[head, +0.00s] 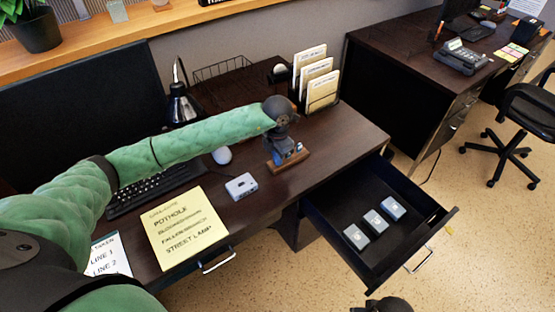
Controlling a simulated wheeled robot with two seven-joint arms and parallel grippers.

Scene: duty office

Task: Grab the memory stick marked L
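My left gripper (281,148) points down over a small brown wooden stand (288,163) on the dark desk. A small blue and white piece (299,146) shows beside the fingers at the stand; it may be a memory stick, but no letter is readable. The gripper and wrist hide much of the stand's top, so I cannot tell whether the fingers are open or shut, or on anything. A dark rounded part of my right arm (385,305) shows at the bottom edge; its fingers cannot be made out.
An open drawer (425,232) holds three small pale-blue-topped items (376,221). A white box-like device (241,186), a yellow note sheet (186,226), a mouse (222,155), a keyboard (150,190), a lamp (183,104) and a file rack (320,95) are on the desk.

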